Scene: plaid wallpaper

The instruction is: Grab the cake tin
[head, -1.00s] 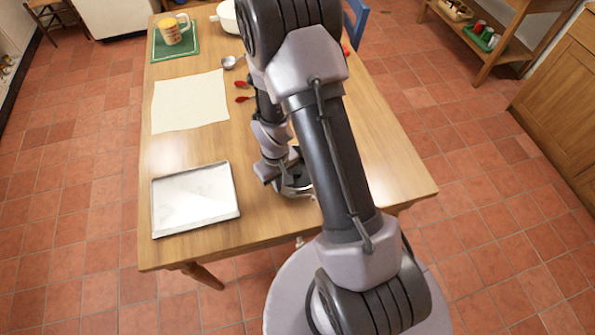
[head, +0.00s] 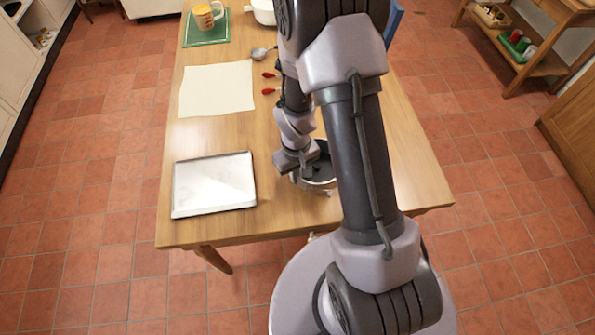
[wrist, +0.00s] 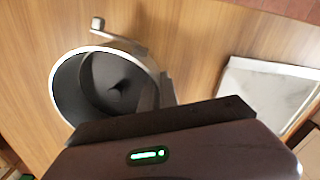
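The cake tin, round and grey with a dark inside, stands upright on the wooden table near its front edge. In the head view the tin (head: 320,174) is partly covered by my arm. In the wrist view the tin (wrist: 68,92) is seen from above, with a small metal clasp-like piece standing out from its rim. My gripper (head: 294,163) is at the left side of the tin in the head view. In the wrist view my gripper's fingers (wrist: 154,93) overlap the tin's rim on the right. I cannot tell whether they touch or grip it.
A white-grey baking tray (head: 214,184) lies left of the tin and also shows in the wrist view (wrist: 265,90).

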